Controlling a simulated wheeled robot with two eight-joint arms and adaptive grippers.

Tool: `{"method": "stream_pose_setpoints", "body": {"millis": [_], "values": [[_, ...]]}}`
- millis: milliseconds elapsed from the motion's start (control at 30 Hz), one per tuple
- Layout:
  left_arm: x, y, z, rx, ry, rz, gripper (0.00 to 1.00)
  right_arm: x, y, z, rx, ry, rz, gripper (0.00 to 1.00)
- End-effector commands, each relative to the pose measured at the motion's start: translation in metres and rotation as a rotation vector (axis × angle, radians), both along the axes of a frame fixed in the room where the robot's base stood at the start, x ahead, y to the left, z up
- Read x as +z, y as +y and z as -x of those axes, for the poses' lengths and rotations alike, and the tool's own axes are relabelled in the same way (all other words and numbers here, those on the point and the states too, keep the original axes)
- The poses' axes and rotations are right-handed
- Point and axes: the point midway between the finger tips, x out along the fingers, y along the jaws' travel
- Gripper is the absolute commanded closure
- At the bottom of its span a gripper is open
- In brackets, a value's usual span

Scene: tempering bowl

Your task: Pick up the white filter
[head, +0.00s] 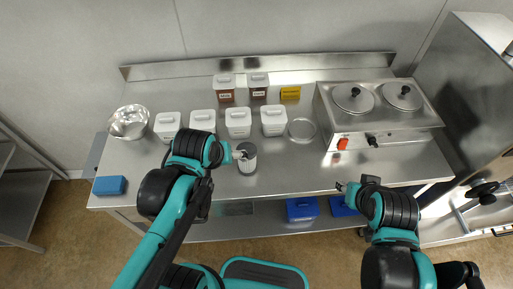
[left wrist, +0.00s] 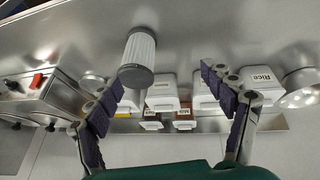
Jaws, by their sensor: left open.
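The white filter (head: 247,164) is a short pleated cylinder with a grey end cap, standing on the steel counter. It also shows in the left wrist view (left wrist: 140,48), beyond the fingertip on the left side of that picture. My left gripper (head: 238,154) is at the filter's left side in the head view. Its two fingers are spread wide in the left wrist view (left wrist: 162,80), with nothing held between them. I cannot tell whether a finger touches the filter. My right gripper (head: 342,187) is by the counter's front edge, too small to read its jaws.
Several white lidded containers (head: 238,121) stand behind the filter. A metal bowl (head: 129,122) and blue sponge (head: 109,186) are at left. A round dish (head: 302,130) and a two-lidded steel warmer (head: 375,116) are to the right. The counter right of the filter is clear.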

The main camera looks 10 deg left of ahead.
Motion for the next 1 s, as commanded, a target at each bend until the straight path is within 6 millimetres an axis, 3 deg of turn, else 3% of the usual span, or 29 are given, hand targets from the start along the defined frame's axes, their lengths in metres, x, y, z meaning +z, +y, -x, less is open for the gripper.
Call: {"method": "stream_pose_setpoints", "body": {"millis": [467, 700, 1000], "values": [[-0.001, -0.014, -0.039, 0.395, 0.216, 0.155, 0.18, 0.030, 0.000, 0.000, 0.000, 0.000, 0.000, 0.62], [-0.024, -0.027, -0.067, 0.768, 0.385, 0.209, 0.18, 0.052, 0.000, 0.000, 0.000, 0.000, 0.000, 0.62], [-0.044, -0.032, -0.074, 0.929, 0.442, 0.213, 0.18, 0.056, 0.000, 0.000, 0.000, 0.000, 0.000, 0.62]]}}
